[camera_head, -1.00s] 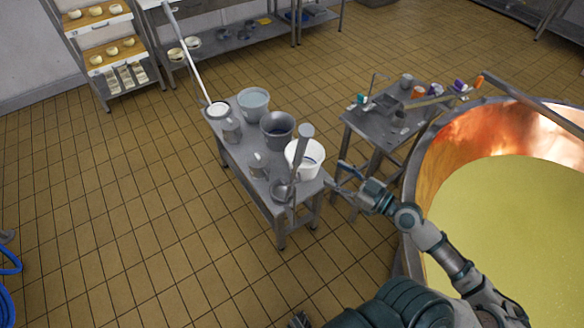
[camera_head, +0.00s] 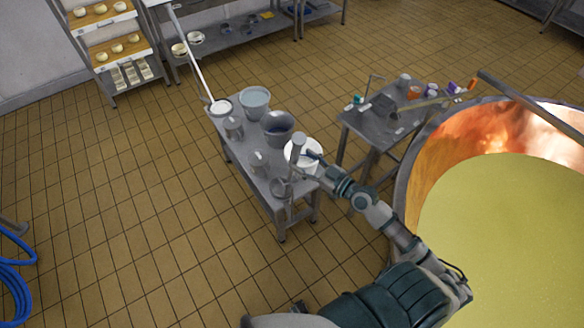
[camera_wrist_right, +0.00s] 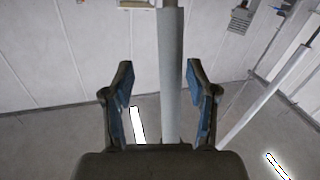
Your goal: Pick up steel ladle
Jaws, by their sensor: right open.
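The steel ladle (camera_head: 296,163) stands at the near end of a small steel table, its handle pointing up and its bowl (camera_head: 282,187) low by the table edge. My right gripper (camera_head: 310,163) is just right of the handle, in front of the white bucket. In the right wrist view a long grey handle (camera_wrist_right: 170,85), seemingly the ladle's, runs between the two spread fingers of my right gripper (camera_wrist_right: 159,68). The fingers are open, with gaps to the handle on both sides. My left gripper is not in view.
The steel table (camera_head: 236,155) also holds a white bucket (camera_head: 290,150), a grey bucket (camera_head: 278,127), another bucket (camera_head: 255,103) and steel jugs (camera_head: 258,163). A long white pole (camera_head: 190,55) leans up at its far end. A copper vat (camera_head: 412,180) stands right, beside a tool table (camera_head: 372,128).

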